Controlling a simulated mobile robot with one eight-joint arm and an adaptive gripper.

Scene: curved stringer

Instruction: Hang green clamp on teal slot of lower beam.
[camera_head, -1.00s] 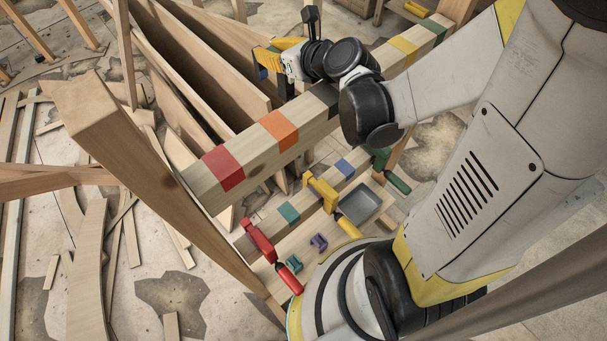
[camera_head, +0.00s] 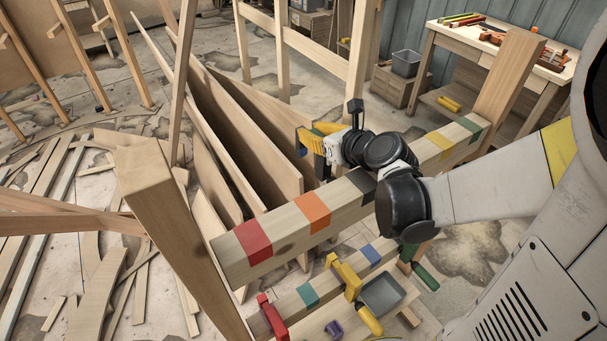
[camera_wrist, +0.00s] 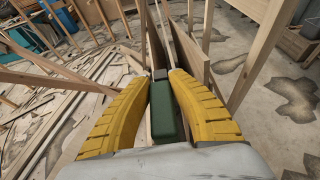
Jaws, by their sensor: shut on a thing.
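My gripper (camera_head: 316,138) is behind and above the upper beam in the head view. In the wrist view its yellow fingers are shut on a dark green clamp (camera_wrist: 163,112), with its green handle between them and a grey metal part beyond. The clamp is mostly hidden in the head view. The lower beam (camera_head: 330,285) runs below the upper beam. Its teal slot (camera_head: 307,293) is a bare teal band between a red clamp (camera_head: 270,316) and a yellow clamp (camera_head: 348,280). My gripper is well above and apart from that slot.
The upper beam (camera_head: 285,226), with several coloured bands, lies between my gripper and the lower beam. Another green-handled clamp (camera_head: 425,276) is by the lower beam's right part. A grey tray (camera_head: 383,294) and a purple piece (camera_head: 334,329) are below. Leaning boards (camera_head: 255,150) stand behind.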

